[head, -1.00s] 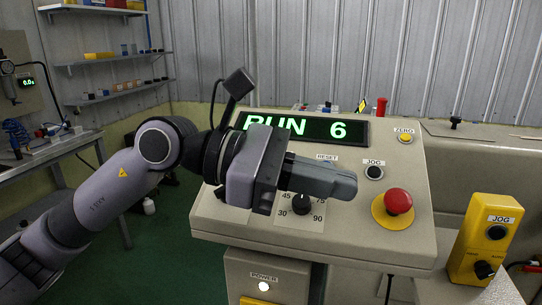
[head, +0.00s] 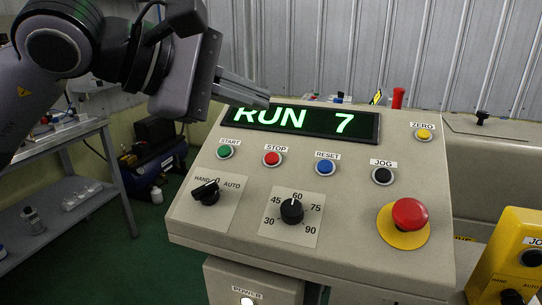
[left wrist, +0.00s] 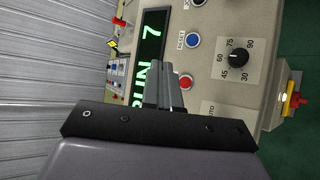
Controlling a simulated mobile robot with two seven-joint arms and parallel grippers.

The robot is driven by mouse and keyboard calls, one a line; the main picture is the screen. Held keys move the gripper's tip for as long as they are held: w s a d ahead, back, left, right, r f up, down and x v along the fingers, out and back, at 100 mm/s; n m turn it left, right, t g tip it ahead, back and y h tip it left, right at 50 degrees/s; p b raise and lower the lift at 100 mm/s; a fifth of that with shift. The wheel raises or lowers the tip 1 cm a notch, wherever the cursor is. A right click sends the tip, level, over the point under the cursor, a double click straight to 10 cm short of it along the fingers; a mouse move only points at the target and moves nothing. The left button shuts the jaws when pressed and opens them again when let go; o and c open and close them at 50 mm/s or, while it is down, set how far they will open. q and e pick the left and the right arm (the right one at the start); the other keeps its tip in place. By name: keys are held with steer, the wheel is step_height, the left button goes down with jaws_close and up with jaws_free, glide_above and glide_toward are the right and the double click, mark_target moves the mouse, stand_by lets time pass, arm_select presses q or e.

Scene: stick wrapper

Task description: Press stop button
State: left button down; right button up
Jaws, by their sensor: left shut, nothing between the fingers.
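The stop button (head: 271,158) is a small red button under a STOP label on the sloped beige control panel (head: 350,215), between the green start button (head: 224,152) and the blue reset button (head: 325,168). My left gripper (head: 262,100) is shut and empty, above the panel in front of the display (head: 330,122), which reads RUN 7. Its tips look apart from the stop button. My right gripper is not in view.
A large red mushroom button (head: 409,214) on a yellow base sits at the panel's right. A black dial (head: 292,211) and a HAND/AUTO switch (head: 206,192) sit lower on the panel. A yellow jog box (head: 508,257) stands at the right edge. A workbench (head: 60,150) is at left.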

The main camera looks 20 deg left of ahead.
mark_target(272, 158)
arm_select(q)
steer(key=shift+f, duration=0.1)
steer(key=w+f+b, duration=0.1)
steer(key=f, duration=0.1)
steer(key=w+f+b, duration=0.1)
steer(key=f, duration=0.1)
steer(key=w+f+b, duration=0.1)
steer(key=f, duration=0.1)
steer(key=shift+w+d+f, duration=0.1)
steer(key=shift+f, duration=0.1)
steer(key=shift+w+f+b, duration=0.35)
steer(key=shift+f+b, duration=0.15)
steer(key=shift+b, duration=0.1)
steer(key=shift+w+f, duration=0.1)
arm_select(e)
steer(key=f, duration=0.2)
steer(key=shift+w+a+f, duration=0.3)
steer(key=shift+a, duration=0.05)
arm_select(q)
steer(key=shift+f, duration=0.1)
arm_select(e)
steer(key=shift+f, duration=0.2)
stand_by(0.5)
arm_select(q)
steer(key=shift+w+f+b, duration=0.15)
steer(key=shift+f+b, duration=0.1)
steer(key=shift+b, duration=0.25)
steer(key=shift+w, duration=0.1)
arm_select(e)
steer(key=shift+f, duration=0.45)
